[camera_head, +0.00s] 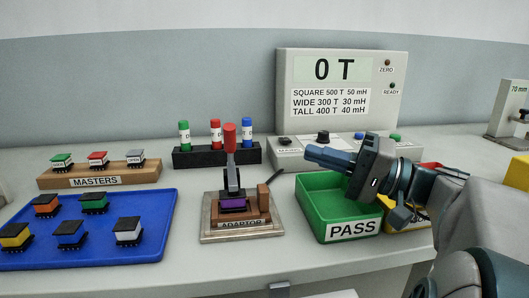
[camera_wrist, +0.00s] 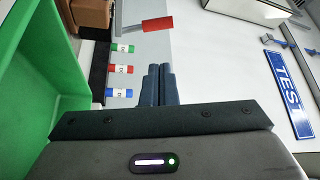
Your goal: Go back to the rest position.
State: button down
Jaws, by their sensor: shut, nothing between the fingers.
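My gripper (camera_head: 312,154) is shut and empty. It is above the green PASS bin (camera_head: 352,229), toward the bin's back, with its fingers pointing left. In the wrist view my two fingers (camera_wrist: 157,76) lie side by side, and the green bin wall (camera_wrist: 35,70) fills the left side. The adaptor (camera_head: 240,224) stands left of the bin, with a purple part (camera_head: 233,204) in it and its red-handled lever (camera_head: 230,138) upright. The red handle also shows in the wrist view (camera_wrist: 157,24). My wrist hides part of the bin behind.
A blue tray (camera_head: 150,235) with several connectors lies at the left, below the MASTERS block (camera_head: 130,178). A black rack (camera_head: 217,155) holds three capped vials. The meter display (camera_head: 340,90) stands at the back. A yellow bin (camera_head: 408,228) sits right of PASS, partly behind my arm.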

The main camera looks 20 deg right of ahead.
jog(key=s+a+f+g+h+p, duration=0.15)
jog(key=a+g+h+p, duration=0.45)
jog(key=a+g+p, duration=0.75)
notch_tip(320, 180, up, 6)
jog(key=s+n+t+h+p, duration=0.2)
jog(key=n+h+p, duration=0.3)
jog(key=p, duration=1.4)
jog(key=h, duration=0.3)
jog(key=shift+s+d+t+h, duration=0.3)
jog(key=shift+d+t, duration=0.05)
